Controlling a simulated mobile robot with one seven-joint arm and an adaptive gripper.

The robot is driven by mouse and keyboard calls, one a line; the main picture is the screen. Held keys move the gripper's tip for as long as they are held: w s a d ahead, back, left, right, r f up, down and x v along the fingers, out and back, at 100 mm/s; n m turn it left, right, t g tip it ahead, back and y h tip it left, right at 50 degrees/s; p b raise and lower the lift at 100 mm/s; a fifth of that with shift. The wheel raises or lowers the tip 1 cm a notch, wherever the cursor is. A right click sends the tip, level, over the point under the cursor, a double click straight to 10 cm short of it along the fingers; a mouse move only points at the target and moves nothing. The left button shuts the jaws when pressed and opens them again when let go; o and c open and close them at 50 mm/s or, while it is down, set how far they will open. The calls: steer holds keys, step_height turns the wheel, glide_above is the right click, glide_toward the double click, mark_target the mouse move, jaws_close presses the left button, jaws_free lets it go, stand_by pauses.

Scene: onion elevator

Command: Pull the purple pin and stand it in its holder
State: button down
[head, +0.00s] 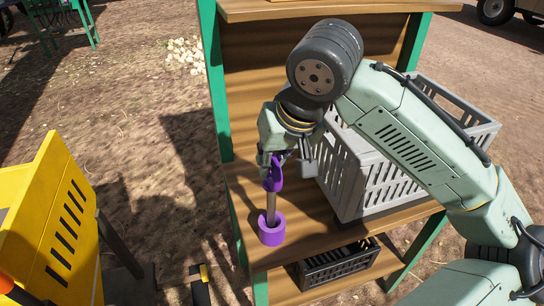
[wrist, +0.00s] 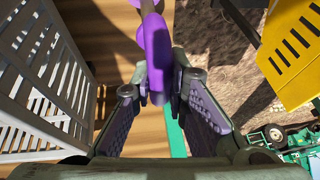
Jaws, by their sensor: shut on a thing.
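The purple pin (head: 273,177) has a purple loop handle and a grey shaft. It stands close to upright at the left end of the wooden shelf in the head view. The shaft's lower end goes into the opening of the purple round holder (head: 271,230); whether it touches the bottom is hidden. My gripper (head: 275,160) is shut on the pin's handle from above. In the wrist view the purple handle (wrist: 157,50) lies between my fingertips (wrist: 160,88), and part of the holder shows at the top edge.
A grey slatted crate (head: 365,170) stands on the shelf (head: 310,235) just right of the pin. A black crate (head: 338,265) is on the lower shelf. A green post (head: 216,90) rises at the back left. A yellow machine (head: 50,220) stands on the left, with bare ground between.

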mark_target(271, 176)
steer(key=shift+f+b, duration=1)
steer(key=shift+f, duration=0.75)
steer(key=c, duration=1.5)
jaws_free()
